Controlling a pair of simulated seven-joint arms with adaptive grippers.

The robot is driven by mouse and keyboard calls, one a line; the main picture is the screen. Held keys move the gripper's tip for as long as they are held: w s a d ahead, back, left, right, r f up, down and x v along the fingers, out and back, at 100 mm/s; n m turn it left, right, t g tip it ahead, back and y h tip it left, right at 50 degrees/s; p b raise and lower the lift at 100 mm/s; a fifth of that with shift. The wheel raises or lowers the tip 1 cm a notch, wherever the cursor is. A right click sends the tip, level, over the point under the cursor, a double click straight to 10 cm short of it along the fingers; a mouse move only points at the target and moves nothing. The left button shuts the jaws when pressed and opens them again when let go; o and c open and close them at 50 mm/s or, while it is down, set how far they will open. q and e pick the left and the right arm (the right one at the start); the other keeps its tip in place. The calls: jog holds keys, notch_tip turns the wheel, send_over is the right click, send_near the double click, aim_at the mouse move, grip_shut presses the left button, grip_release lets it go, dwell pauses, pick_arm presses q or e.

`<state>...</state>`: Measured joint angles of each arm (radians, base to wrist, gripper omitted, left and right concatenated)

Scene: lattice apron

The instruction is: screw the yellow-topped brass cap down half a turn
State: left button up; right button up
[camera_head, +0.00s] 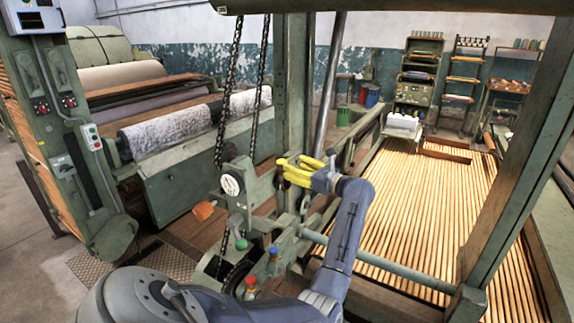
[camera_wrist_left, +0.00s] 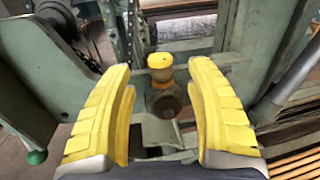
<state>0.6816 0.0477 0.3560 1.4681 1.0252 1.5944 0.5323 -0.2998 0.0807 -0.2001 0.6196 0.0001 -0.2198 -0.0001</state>
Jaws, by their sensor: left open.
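The yellow-topped brass cap (camera_wrist_left: 160,67) stands upright on a brownish round fitting (camera_wrist_left: 163,101) in the left wrist view. It is near the middle of the picture, beyond and between my yellow fingers. My left gripper (camera_wrist_left: 161,72) is open, with one finger on each side of the cap's line and a clear gap between them. Nothing is held. In the head view my left gripper (camera_head: 284,170) points left over the green machine frame. I cannot pick out the cap there; the fingers may hide it. My right gripper is not in view.
A thick green post (camera_head: 292,85) stands just behind the gripper, with hanging chains (camera_head: 260,90) to its left. A slanted grey pole (camera_wrist_left: 287,80) is right of the cap. Wooden slats (camera_head: 420,210) lie right.

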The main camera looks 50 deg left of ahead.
pick_arm(q)
jog(key=d, duration=0.6)
jog(key=shift+w+d, duration=0.2)
jog(key=shift+w, duration=0.25)
jog(key=w+a+r, duration=0.1)
jog(key=w+r, duration=0.7)
jog(key=r, duration=0.1)
jog(key=n+g+h, duration=0.3)
jog(key=n+g, duration=0.2)
jog(key=g, duration=0.2)
send_near(282, 164)
jog(key=shift+w+d+f, duration=1.3)
jog(key=shift+w+d, duration=1)
jog(key=shift+d, duration=0.05)
jog(key=shift+m+t+y, duration=0.3)
jog(key=x, duration=1.5)
jog(key=shift+s+a+r, duration=0.15)
jog(key=shift+s+a, duration=0.15)
